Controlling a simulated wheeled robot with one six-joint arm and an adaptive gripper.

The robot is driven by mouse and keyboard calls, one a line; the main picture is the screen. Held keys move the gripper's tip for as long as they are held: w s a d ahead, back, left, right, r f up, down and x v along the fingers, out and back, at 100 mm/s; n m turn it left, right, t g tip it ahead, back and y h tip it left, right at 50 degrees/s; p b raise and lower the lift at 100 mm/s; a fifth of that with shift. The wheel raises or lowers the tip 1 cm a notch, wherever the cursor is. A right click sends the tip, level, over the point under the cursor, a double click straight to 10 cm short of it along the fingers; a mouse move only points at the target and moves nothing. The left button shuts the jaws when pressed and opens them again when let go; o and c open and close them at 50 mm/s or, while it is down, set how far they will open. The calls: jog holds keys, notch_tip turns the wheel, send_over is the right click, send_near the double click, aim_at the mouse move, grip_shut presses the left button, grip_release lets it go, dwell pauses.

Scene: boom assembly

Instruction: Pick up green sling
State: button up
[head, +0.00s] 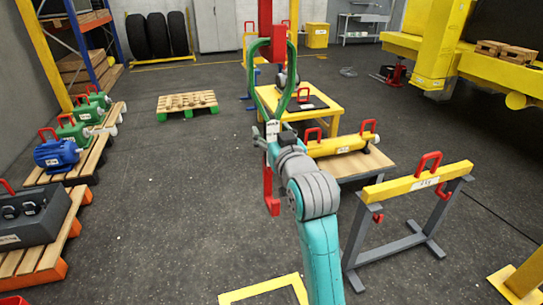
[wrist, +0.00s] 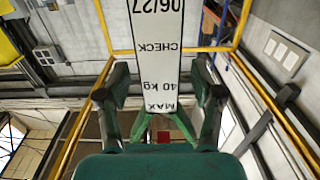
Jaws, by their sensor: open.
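The green sling (head: 253,82) hangs as a tall loop in the head view, with its top at a red block (head: 265,42) and its sides running down to my gripper. In the wrist view a white tag (wrist: 155,45) reading "MAX 40 KG" and "CHECK 06/27" stands upside down between my fingers, with green strap (wrist: 138,124) behind it. My gripper (head: 273,138) is at the sling's lower end. It also shows in the wrist view (wrist: 160,100), with its fingers apart on either side of the tag. I cannot tell whether they touch it.
A yellow beam (head: 418,182) on grey trestles stands at right.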

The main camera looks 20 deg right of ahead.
jog(key=shift+w, duration=0.25)
grip_shut()
jog(key=shift+r, duration=0.15)
jog(key=shift+r, duration=0.1)
